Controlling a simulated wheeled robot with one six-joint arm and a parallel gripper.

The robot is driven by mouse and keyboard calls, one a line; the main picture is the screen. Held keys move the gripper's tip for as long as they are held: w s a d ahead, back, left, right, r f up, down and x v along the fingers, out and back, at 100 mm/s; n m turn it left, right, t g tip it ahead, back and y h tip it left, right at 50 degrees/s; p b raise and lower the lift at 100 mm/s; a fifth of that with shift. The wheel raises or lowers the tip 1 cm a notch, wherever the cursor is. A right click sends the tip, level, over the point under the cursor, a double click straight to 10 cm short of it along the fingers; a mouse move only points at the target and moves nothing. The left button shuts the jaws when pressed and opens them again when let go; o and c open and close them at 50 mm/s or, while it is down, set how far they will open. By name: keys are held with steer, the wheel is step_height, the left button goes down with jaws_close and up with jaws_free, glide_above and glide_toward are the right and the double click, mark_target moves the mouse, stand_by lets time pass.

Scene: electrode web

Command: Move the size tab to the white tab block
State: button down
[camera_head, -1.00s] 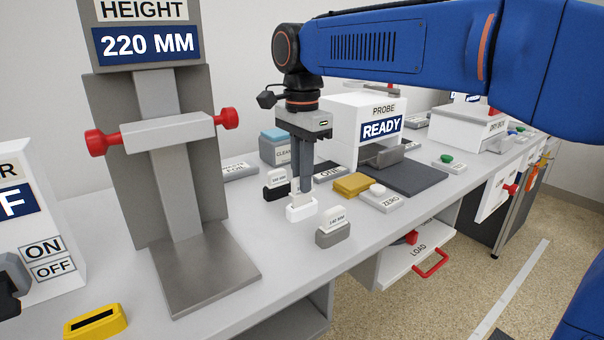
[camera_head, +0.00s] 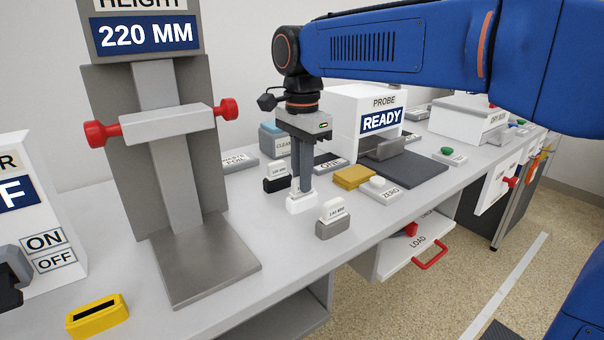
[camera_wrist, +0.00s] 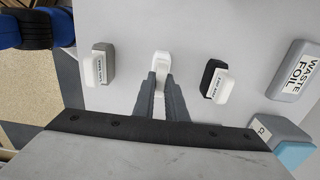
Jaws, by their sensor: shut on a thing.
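My gripper (camera_head: 301,190) points straight down over the white tab block (camera_head: 301,204) on the bench. Its fingers are shut on a white size tab (camera_head: 294,186), which is mostly hidden by them. The tab is upright at the top of the white block; I cannot tell whether it is fully seated. In the wrist view the fingers (camera_wrist: 160,82) close around the tab, with white showing beyond them (camera_wrist: 161,60). A grey tab block (camera_head: 333,228) with a white tab stands in front, and a black tab block (camera_head: 277,184) with a white tab stands behind.
A height gauge (camera_head: 205,262) with red knobs stands at left. A yellow block (camera_head: 354,177), the ZERO button box (camera_head: 383,192) and the probe unit (camera_head: 345,115) are to the right. A waste foil box (camera_wrist: 296,70) lies beyond the black block. A yellow slotted block (camera_head: 97,316) is front left.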

steer(key=shift+f, duration=0.2)
steer(key=c, duration=1.7)
jaws_free()
steer(key=shift+r, duration=0.1)
step_height(320, 180, up, 17)
steer(key=shift+r, duration=0.1)
steer(key=shift+d, duration=0.15)
